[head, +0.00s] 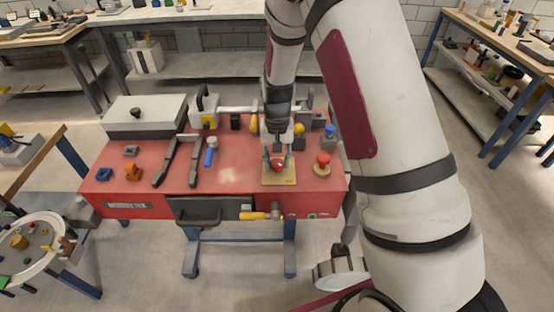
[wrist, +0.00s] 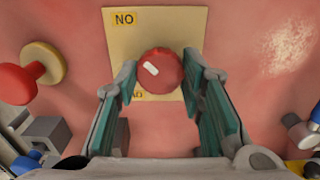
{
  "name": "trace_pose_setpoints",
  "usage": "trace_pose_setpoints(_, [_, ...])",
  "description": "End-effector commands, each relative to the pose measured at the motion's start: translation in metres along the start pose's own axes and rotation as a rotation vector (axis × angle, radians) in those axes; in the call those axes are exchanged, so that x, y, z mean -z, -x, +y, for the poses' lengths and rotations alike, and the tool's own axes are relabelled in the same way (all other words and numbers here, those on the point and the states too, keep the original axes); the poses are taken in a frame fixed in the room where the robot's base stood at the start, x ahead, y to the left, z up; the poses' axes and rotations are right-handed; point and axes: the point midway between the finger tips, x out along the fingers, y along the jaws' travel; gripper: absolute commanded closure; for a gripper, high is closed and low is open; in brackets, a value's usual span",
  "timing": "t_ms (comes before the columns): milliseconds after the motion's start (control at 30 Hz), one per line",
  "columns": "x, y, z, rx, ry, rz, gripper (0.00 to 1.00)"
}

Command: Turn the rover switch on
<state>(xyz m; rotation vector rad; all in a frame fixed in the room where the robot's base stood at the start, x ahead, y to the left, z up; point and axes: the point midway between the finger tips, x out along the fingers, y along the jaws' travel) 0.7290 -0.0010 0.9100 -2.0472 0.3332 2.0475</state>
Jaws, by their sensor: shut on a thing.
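A round red knob (head: 277,164) sits on a tan square plate (head: 270,181) near the front edge of the red bench top. In the wrist view the knob (wrist: 160,78) bears a short white mark, tilted a little. The plate (wrist: 190,20) has a yellow label whose letters read "NO" in this picture, which fits an upside-down "ON". A second label is partly hidden under the knob. My gripper (head: 277,155) points down over the plate and is shut on the red knob, with one green-padded finger on each side.
A red mushroom-shaped button on a tan base (head: 322,160) stands just right of the plate. A yellow handle (head: 258,215) sticks out at the front. A blue-handled tool (head: 210,152) and dark bars (head: 168,160) lie left; a grey-lidded box (head: 145,117) stands behind.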

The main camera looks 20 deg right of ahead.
Motion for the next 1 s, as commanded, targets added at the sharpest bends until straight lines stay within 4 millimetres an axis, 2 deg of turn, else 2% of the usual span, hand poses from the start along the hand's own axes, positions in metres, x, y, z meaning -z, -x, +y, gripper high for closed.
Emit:
trace_pose_setpoints(400, [0.000, 0.000, 0.000, 0.001, -0.009, 0.000, 0.92])
trace_pose_setpoints(433, [0.000, 0.000, 0.000, 0.001, -0.009, 0.000, 0.62])
trace_pose_setpoints(500, [0.000, 0.000, 0.000, 0.001, -0.009, 0.000, 0.46])
trace_pose_setpoints(533, [0.000, 0.000, 0.000, 0.001, -0.008, 0.000, 0.44])
trace_pose_setpoints(867, [0.000, 0.002, 0.000, 0.001, -0.007, 0.001, 0.44])
trace_pose_setpoints(1000, [0.001, 0.017, -0.001, 0.002, -0.007, 0.004, 0.44])
